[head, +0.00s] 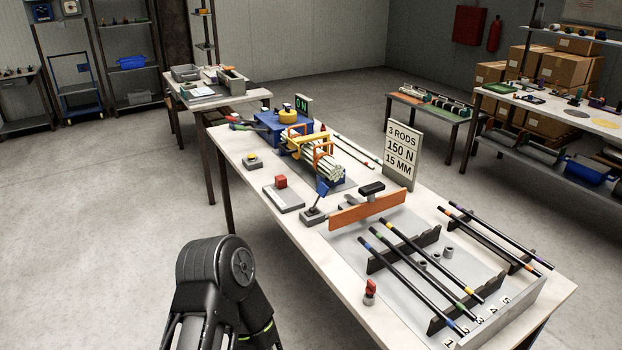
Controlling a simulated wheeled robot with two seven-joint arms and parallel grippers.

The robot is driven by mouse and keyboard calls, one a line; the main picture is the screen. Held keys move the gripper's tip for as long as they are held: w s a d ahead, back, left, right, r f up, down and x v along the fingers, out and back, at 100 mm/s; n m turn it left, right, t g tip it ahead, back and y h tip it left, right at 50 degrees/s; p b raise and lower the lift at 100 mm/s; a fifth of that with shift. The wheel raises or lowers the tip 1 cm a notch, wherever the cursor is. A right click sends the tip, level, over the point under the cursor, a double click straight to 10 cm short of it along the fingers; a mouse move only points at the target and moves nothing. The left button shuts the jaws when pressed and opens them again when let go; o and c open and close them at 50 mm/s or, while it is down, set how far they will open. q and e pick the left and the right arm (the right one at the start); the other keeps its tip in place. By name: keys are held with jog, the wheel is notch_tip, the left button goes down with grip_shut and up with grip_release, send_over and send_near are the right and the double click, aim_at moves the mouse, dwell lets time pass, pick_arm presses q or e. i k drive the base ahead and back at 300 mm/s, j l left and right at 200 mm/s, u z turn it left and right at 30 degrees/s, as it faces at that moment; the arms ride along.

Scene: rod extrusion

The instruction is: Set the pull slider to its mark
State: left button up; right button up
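A black handle (372,188) on a grey block lies behind the orange bar (367,210). I cannot tell for certain which of these is the pull slider. A black arm link of mine rises at the bottom left, apart from the table. Neither gripper is in view.
A sign (401,156) reads 3 RODS, 150 N, 15 MM. Several black rods (418,276) rest on notched supports at the near end.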

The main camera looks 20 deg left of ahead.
aim_at(281, 181)
jog(key=j+z, duration=0.25)
jog(key=z, duration=0.15)
jog(key=i+j+z, duration=0.1)
jog(key=j+z, duration=0.5)
jog(key=z, duration=0.25)
jog(key=k+j+z, duration=0.1)
jog(key=j, duration=0.3)
jog(key=j+z, duration=0.1)
jog(key=j, duration=0.3)
jog(key=k+j+z, duration=0.1)
jog(key=j, duration=0.3)
jog(key=k+j+z, duration=0.1)
jog(key=j, duration=0.3)
jog(key=k+j, duration=0.2)
jog(key=j, duration=0.15)
jog(key=k+j+z, duration=0.15)
jog(key=j, duration=0.25)
jog(key=k+j+z, duration=0.1)
jog(key=j, duration=0.25)
jog(key=k+j, duration=0.15)
jog(key=j, duration=0.15)
jog(key=k+j, duration=0.15)
jog(key=j, duration=0.2)
jog(key=k+j, duration=0.15)
jog(key=j, duration=0.15)
